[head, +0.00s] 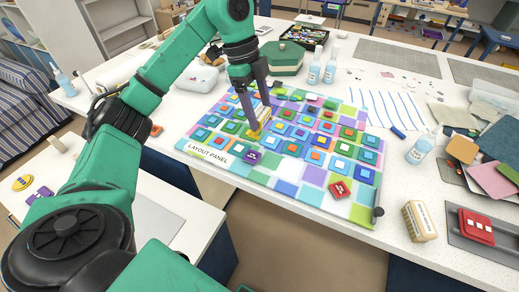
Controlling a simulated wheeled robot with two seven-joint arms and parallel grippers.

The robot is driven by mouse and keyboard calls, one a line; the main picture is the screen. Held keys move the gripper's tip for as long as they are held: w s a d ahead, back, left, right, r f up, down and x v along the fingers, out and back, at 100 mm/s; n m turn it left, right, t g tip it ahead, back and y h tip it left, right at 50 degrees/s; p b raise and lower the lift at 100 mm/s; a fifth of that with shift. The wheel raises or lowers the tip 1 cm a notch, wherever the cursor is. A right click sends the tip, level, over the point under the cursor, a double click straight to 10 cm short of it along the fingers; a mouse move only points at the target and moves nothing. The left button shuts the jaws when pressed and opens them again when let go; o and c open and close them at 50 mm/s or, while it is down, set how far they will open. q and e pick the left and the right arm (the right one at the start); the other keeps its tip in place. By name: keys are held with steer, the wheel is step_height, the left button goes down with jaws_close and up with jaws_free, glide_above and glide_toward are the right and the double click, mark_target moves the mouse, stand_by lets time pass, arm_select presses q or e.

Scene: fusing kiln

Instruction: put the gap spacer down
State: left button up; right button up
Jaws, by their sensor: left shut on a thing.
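My left gripper (257,116) points down over the colourful layout panel (207,153) and is shut on a small yellow piece, which I take to be the gap spacer (255,130). The spacer is at the panel's surface, left of its middle, partly hidden by the fingers. I cannot tell whether it touches the tiles below. The panel carries many square tiles in nested colours. My right gripper is not in view.
A purple block (252,157) and a red block (339,190) sit on the panel near its front. Clear bottles (314,70), a green hexagonal box (283,59) and a blue marker (398,133) stand or lie around it. A cream block (419,221) is at the right.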

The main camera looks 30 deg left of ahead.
arm_select(q)
step_height(320, 180, down, 11)
steer(key=shift+f+p, duration=0.15)
steer(key=shift+p, duration=0.8)
steer(key=shift+f, duration=0.25)
steer(key=shift+f, duration=0.25)
steer(key=shift+f+b, duration=0.3)
steer(key=shift+f, duration=0.05)
steer(key=o, duration=1.4)
steer(key=shift+r, duration=0.1)
